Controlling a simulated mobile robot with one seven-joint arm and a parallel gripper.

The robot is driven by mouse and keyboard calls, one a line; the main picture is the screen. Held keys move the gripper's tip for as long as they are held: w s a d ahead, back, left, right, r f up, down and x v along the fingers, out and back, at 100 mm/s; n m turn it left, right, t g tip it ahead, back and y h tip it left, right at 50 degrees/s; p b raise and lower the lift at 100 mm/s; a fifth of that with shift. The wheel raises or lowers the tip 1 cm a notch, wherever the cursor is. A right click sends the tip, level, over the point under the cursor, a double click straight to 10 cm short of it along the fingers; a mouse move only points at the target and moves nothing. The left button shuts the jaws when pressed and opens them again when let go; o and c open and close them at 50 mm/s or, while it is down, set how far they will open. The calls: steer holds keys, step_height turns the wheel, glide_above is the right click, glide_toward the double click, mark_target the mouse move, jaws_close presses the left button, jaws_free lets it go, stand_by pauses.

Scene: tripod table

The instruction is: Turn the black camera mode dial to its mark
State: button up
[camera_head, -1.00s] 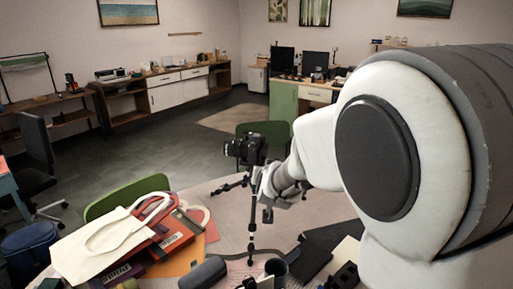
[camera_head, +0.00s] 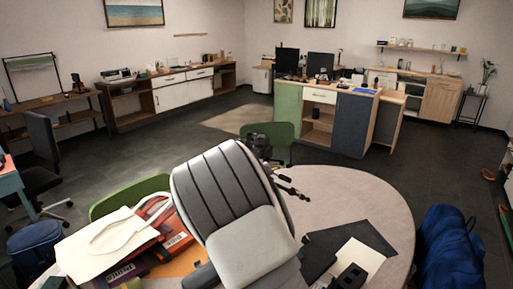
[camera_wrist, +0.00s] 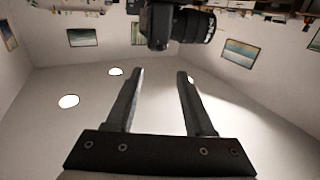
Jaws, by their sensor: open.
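The black camera (camera_wrist: 160,20) shows at the top of the wrist view, which appears upside down; its lens (camera_wrist: 196,26) points right. In the head view only part of the black camera (camera_head: 260,145) shows behind my arm, with black tripod legs (camera_head: 290,190) beside it. I cannot make out the mode dial or its mark. My gripper (camera_wrist: 160,73) is open, with nothing between its two fingers. The fingertips point toward the camera and appear apart from it. In the head view my arm hides my gripper.
Green chairs (camera_head: 268,133) stand close behind and at the left. A blue bag (camera_head: 448,245) is at the right.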

mark_target(257, 145)
steer(key=w, duration=0.8)
steer(key=w+d+p, duration=0.1)
steer(key=w, duration=0.3)
steer(key=shift+w+d, duration=0.1)
steer(key=shift+w, duration=0.1)
jaws_close()
